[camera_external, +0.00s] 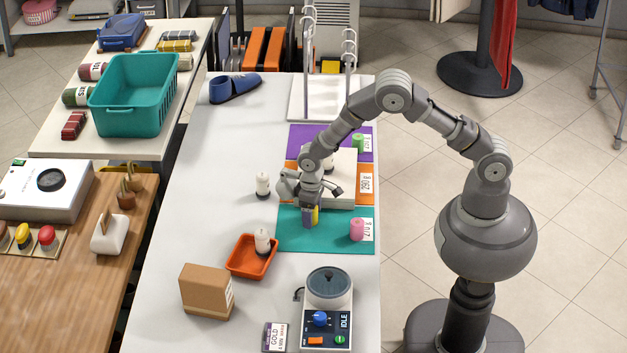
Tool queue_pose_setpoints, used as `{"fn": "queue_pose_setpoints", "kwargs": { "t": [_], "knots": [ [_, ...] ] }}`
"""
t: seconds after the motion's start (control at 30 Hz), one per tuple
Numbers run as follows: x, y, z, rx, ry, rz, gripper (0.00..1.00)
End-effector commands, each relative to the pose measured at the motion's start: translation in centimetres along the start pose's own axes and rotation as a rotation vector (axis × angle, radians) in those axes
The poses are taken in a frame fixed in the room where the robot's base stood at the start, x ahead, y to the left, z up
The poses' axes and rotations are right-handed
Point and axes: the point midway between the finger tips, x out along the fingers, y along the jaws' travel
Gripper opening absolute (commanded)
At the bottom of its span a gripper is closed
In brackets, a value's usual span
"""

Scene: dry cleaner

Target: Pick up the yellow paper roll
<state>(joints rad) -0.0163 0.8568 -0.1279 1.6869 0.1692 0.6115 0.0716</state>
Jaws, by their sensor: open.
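The yellow paper roll (315,216) stands on the teal mat (340,240), partly hidden by my gripper. My gripper (311,217) points down over the teal mat, with its fingers at the roll. The jaws are open. From this view I cannot tell whether the roll is between the fingers or just behind them, or whether they touch it.
A pink roll (357,229) stands right of my gripper on the same mat. A green roll (358,143) is on the purple mat (303,136). An orange tray (236,263) holds a white spool. A white spool (263,184), box (206,290) and scale-like device (328,306) stand nearby.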

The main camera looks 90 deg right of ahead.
Motion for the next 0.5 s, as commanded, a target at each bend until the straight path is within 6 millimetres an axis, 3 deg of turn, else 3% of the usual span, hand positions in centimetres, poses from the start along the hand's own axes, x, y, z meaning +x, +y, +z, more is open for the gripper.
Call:
{"fn": "queue_pose_setpoints", "kwargs": {
  "t": [0.07, 0.27, 0.5],
  "knots": [
    [0.89, -0.02, -0.04, 0.0, 0.001, -0.001, 0.74],
    [0.75, -0.02, -0.08, -0.001, 0.003, -0.001, 0.74],
    [0.74, -0.03, -0.08, -0.001, 0.003, -0.001, 0.19]
  ]
}}
